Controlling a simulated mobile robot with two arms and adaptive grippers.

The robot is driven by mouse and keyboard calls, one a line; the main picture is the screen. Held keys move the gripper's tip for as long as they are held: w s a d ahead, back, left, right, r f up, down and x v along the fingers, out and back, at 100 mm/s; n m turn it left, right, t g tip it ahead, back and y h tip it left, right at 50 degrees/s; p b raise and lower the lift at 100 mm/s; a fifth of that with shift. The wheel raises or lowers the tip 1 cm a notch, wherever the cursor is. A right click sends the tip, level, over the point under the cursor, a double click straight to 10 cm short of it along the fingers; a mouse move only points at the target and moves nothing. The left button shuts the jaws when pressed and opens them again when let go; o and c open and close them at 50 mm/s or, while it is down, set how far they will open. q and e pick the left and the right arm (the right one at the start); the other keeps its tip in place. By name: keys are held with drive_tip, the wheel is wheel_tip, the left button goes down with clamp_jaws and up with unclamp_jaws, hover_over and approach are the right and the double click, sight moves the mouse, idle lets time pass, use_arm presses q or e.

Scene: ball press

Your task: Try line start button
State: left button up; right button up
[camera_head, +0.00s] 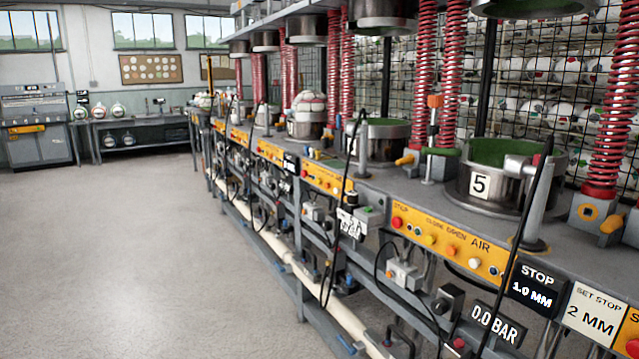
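A long line of ball presses runs from the right foreground to the back left. A yellow control panel (450,243) on the nearest full station carries a row of red, blue, green, yellow, orange and white buttons. Its lettering includes "STOP", "CLOSE", "OPEN" and "AIR". A red button (397,222) sits at the panel's left end under "STOP". A further yellow panel (327,180) with small buttons is on the station behind it. I cannot make out a label reading line start. Neither of my grippers is in view.
Mould cup 5 (510,170) stands on the bench between red springs (612,105). Signs read "STOP 1.0 MM" (535,287), "SET STOP 2 MM" (592,318) and "0.0 BAR" (496,323). Black hoses hang in front. The floor (150,260) at left is clear.

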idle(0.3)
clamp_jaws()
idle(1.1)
use_arm(q)
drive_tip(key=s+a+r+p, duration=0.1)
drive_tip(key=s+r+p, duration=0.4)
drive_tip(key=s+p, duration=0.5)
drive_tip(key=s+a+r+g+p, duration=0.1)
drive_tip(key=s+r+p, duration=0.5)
drive_tip(key=p, duration=1.8)
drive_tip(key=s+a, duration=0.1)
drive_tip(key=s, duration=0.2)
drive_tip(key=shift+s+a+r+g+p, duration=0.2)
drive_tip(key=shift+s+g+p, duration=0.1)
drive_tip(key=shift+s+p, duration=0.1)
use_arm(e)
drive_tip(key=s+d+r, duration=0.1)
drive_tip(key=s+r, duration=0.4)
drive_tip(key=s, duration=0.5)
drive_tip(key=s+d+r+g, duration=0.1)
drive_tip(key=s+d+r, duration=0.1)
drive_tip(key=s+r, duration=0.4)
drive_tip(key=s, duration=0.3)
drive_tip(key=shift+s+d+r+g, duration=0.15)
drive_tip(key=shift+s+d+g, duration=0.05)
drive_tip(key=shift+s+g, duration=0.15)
